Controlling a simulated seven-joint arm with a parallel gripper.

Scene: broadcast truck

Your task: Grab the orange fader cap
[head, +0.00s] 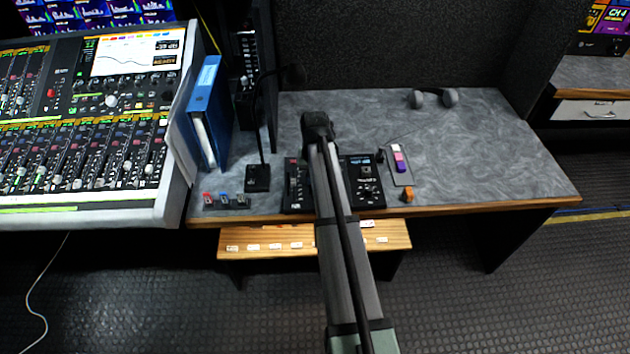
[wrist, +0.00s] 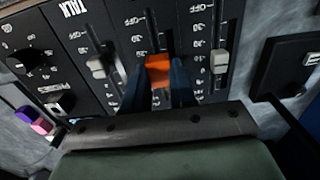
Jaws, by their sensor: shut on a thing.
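The orange fader cap (wrist: 158,69) sits on the middle fader of a black panel (wrist: 183,22) in the wrist view. My gripper (wrist: 160,82) is shut on the cap, with one dark blue finger on each side of it. The cap appears to be still on its fader slot. A grey cap (wrist: 98,67) is on the fader to the left and a white cap (wrist: 220,61) on the fader to the right. In the head view the panel (head: 367,188) lies near the desk's front edge; my arm hides the cap and the fingertips there.
A small orange object (head: 407,195) and a tray (head: 403,179) with purple and pink blocks lie right of the panel. A gooseneck microphone (head: 258,178) stands to its left. Headphones (head: 434,98) lie at the back. The desk's right side (head: 490,160) is clear.

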